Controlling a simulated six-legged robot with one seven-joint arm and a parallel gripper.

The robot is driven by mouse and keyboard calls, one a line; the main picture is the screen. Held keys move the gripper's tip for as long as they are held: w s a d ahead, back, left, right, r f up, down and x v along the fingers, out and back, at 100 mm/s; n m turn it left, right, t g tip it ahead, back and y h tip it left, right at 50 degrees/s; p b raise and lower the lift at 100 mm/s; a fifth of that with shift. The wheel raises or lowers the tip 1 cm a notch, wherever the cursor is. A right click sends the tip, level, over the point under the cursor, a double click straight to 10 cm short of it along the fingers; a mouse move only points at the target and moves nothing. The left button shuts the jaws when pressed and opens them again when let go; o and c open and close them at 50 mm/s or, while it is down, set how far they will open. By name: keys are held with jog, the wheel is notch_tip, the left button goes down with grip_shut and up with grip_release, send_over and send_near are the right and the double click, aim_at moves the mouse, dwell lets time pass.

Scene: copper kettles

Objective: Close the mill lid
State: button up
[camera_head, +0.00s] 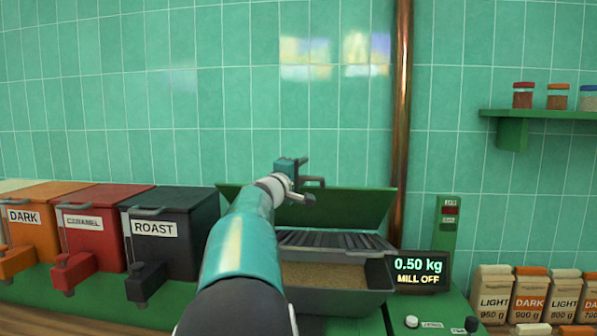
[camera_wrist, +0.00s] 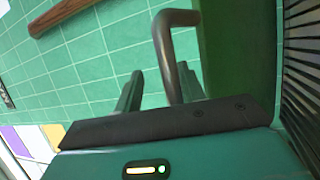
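The green mill lid (camera_head: 345,205) stands raised and tilted back above the mill (camera_head: 345,300). A bent metal handle (camera_head: 314,181) is on the lid's face. My gripper (camera_head: 303,177) is at this handle, and my arm hides the mill's left part. In the wrist view, the handle (camera_wrist: 167,45) reaches down between my gripper's fingers (camera_wrist: 160,88). The fingers are apart, with a gap between the left finger and the handle. The lid's green face (camera_wrist: 228,45) fills the area right of the handle.
Dark slats (camera_head: 330,243) and brown grounds (camera_head: 325,275) show in the open mill. A display (camera_head: 418,272) reads 0.50 kg, MILL OFF. A black ROAST bin (camera_head: 175,235) stands left, a copper pipe (camera_head: 401,120) behind, and paper bags (camera_head: 493,292) at right.

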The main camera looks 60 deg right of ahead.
jog(key=shift+s+r, duration=0.15)
jog(key=shift+s, duration=0.1)
jog(key=a+f, duration=0.9)
jog(key=a, duration=0.3)
jog(key=shift+w+a+f, duration=0.2)
jog(key=shift+w+a, duration=0.1)
jog(key=shift+a, duration=0.1)
dwell(1.2)
